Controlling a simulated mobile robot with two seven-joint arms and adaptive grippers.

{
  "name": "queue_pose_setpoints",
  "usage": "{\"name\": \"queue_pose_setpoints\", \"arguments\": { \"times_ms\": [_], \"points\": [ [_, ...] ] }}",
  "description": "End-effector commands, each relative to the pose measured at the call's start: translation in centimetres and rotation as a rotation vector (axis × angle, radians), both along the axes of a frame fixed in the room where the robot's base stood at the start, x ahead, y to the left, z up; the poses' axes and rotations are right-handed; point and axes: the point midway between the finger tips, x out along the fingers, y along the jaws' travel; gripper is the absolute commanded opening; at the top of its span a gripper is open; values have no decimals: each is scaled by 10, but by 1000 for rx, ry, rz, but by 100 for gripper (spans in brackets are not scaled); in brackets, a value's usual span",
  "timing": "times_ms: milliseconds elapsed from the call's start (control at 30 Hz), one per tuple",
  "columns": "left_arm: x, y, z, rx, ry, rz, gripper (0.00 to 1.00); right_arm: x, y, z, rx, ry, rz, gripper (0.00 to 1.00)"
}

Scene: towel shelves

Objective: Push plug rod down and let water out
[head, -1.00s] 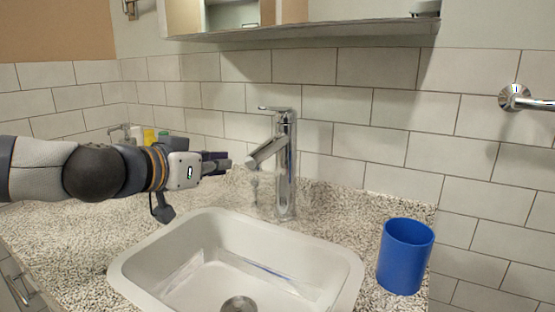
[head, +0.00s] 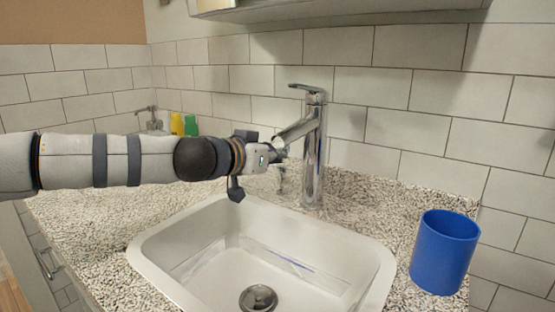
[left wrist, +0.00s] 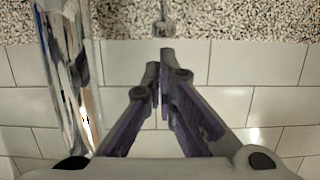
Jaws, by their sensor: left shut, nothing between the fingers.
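The chrome faucet (head: 314,155) stands behind the white sink (head: 150,255). A small chrome rod (head: 281,180) sits low beside the faucet's base; I take it to be the plug rod. It also shows in the left wrist view (left wrist: 163,16), just beyond the fingertips with a visible gap. My left gripper (head: 281,153) reaches in from the left at the faucet's spout, above the rod, partly hidden in the head view. Its fingers (left wrist: 159,62) are shut and empty. The round drain plug (head: 258,298) lies at the sink bottom, where a pale, streaked surface looks like water. My right gripper is not in view.
A blue cup (head: 444,252) stands on the speckled counter (head: 90,230) to the right of the sink. Yellow (head: 177,124) and green (head: 191,126) bottles stand at the back left. A cabinet (head: 340,12) overhangs the tiled wall.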

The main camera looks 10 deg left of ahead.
Motion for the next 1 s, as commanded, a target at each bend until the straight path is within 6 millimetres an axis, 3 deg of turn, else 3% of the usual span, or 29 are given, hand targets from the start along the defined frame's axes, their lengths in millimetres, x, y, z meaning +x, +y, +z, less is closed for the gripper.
{"name": "queue_pose_setpoints", "arguments": {
  "times_ms": [333, 600, 1000],
  "points": [
    [0, 0, -2, 0, -1, 1, 0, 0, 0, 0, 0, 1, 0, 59],
    [0, 0, -34, 1, 3, 0, 0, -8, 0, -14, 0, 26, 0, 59],
    [-1, -1, -27, 1, 2, -1, 0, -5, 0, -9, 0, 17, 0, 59]
  ]
}}
